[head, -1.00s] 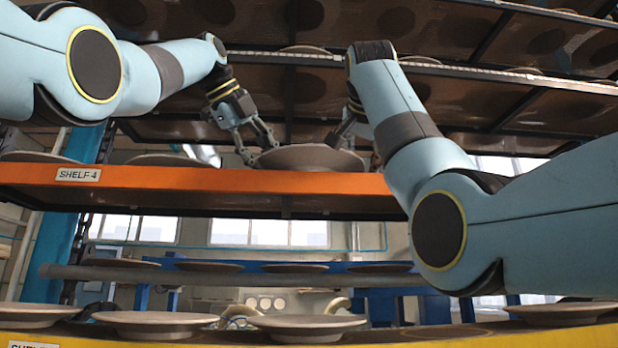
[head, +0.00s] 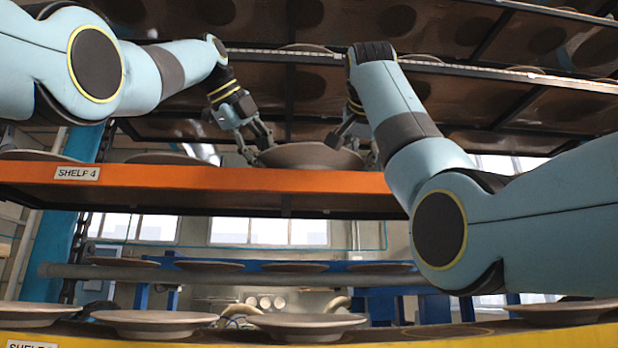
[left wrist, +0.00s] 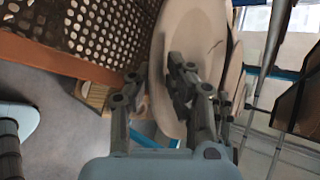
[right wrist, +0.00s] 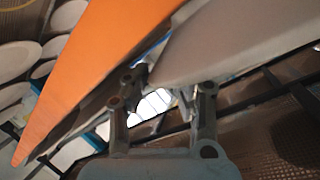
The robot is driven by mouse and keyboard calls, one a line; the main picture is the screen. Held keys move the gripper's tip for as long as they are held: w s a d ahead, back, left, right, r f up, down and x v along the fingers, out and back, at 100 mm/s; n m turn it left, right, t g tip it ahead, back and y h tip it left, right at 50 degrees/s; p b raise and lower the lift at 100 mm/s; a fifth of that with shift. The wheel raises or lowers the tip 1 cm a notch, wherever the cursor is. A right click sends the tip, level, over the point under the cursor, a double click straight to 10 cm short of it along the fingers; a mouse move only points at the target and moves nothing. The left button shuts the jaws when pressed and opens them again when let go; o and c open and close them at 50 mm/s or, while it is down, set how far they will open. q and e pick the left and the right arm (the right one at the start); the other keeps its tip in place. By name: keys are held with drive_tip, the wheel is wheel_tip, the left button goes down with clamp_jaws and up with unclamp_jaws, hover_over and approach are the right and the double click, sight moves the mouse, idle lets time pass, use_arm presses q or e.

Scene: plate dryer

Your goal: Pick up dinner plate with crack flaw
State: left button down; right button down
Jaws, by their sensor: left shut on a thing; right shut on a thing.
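The dinner plate (head: 310,157) is brown-grey in the head view, above the orange-edged SHELF 4. My left gripper (head: 258,143) is shut on its left rim. In the left wrist view the plate (left wrist: 192,30) is pale, with a short dark crack-like line on its face, and its edge runs between my left gripper's fingers (left wrist: 157,82). My right gripper (head: 352,140) is at the plate's right side, partly hidden behind my right arm. In the right wrist view the plate's grey edge (right wrist: 235,40) enters between my right gripper's fingers (right wrist: 166,88).
The orange shelf edge (head: 210,181) runs just in front of and below the plate. Other plates stand on SHELF 4 at left (head: 165,158) and on the yellow-edged lower shelf (head: 305,322). Dark perforated shelves (head: 470,90) hang close above my grippers.

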use_arm(q)
drive_tip(key=shift+f, duration=0.1)
